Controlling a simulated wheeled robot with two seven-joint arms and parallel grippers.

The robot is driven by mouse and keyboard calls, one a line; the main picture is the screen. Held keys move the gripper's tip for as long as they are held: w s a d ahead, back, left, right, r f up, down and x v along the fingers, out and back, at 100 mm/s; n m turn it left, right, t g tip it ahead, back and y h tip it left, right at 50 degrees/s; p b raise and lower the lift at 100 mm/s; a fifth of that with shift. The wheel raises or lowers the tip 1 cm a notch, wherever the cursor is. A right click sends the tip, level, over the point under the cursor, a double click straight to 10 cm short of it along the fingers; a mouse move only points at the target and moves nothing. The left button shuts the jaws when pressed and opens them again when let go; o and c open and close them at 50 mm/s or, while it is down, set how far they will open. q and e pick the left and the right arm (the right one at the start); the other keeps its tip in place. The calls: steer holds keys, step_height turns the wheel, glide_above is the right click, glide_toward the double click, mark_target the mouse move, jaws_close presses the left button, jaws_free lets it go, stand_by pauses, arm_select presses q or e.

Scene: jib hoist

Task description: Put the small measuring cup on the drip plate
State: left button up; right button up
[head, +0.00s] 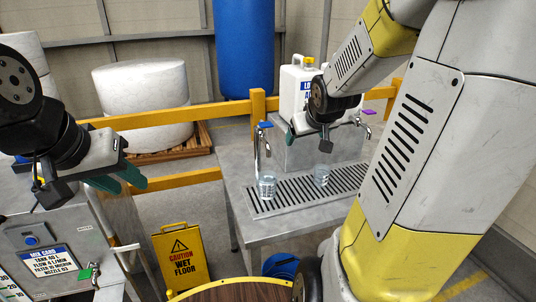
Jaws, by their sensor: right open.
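The drip plate (345,180) is a slotted metal grille on top of the grey steel bench. A clear cup (267,187) stands upright at its left part, below the left tap. A second clear cup (320,175) stands further right, behind the grille's front edge. I cannot tell by size which is the small measuring cup. My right gripper (288,130) is open, above and behind the cups, touching neither; its fingers are partly hidden. My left gripper (119,180) is at the far left, its green fingertips apart and empty, away from the bench.
A blue-handled tap (262,142) and a purple-handled tap (364,122) flank a grey block. A white jug (295,88) stands on the block. A yellow rail (180,115) runs behind. A wet-floor sign (180,255) and a labelled tank unit (45,262) stand at lower left.

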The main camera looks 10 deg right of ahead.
steer(key=s+a+r+g+y, duration=0.1)
steer(key=s+a+r, duration=0.1)
steer(key=s+a, duration=0.4)
steer(key=s+a+r+g+y, duration=0.1)
steer(key=s+a+r+y, duration=0.1)
steer(key=s+a, duration=0.5)
steer(key=s+r, duration=0.1)
steer(key=s, duration=0.4)
steer(key=shift+s+a+y, duration=0.2)
steer(key=shift+s+y, duration=0.05)
steer(key=shift+y, duration=0.05)
stand_by(0.6)
